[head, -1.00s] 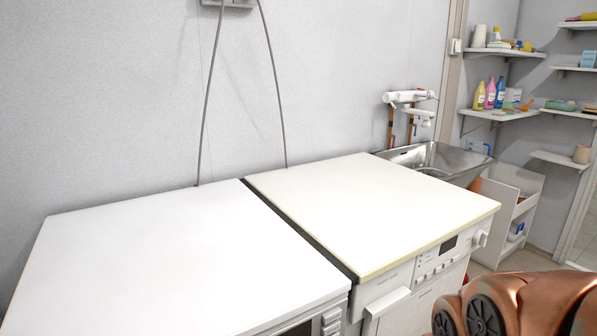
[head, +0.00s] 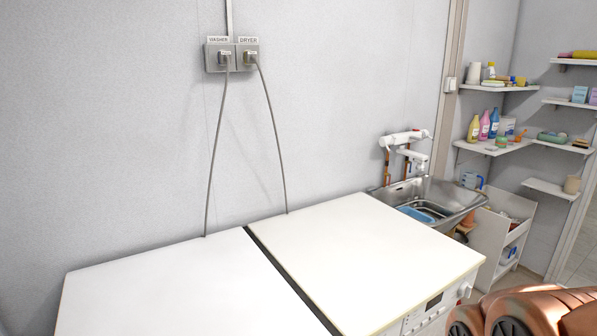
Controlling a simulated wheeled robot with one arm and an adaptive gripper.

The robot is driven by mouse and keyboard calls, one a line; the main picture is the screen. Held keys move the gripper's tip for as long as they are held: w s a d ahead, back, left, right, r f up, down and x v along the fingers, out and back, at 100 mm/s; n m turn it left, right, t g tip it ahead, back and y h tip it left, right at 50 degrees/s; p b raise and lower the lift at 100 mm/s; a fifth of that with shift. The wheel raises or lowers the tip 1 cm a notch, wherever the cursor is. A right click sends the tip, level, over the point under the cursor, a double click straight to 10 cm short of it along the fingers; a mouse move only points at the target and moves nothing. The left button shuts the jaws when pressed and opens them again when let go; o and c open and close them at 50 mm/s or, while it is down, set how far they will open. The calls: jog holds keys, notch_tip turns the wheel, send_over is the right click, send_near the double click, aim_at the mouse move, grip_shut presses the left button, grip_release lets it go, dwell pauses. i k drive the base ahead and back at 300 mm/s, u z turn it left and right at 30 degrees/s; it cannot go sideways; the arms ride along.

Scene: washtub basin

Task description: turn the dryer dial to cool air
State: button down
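Two white machines stand side by side against the wall: a left machine (head: 190,290) and a right machine (head: 365,255). The cord from the socket labelled DRYER (head: 247,57) drops behind the right machine, and the one labelled WASHER (head: 217,57) drops behind the left. The right machine's front panel shows only at a steep angle, with a dark display (head: 434,301) and a round white dial (head: 464,290) at its right end. The dial's setting and markings cannot be read. My copper-coloured arm shows at bottom right; my gripper is not in view.
A steel sink (head: 440,200) with a wall tap (head: 405,140) stands beyond the right machine. An open white cabinet (head: 488,240) is beside it. Corner shelves (head: 495,147) hold bottles. Both machine tops are bare.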

aim_at(465, 289)
jog(key=z, duration=1.6)
jog(key=i, duration=0.45)
jog(key=u, duration=1.6)
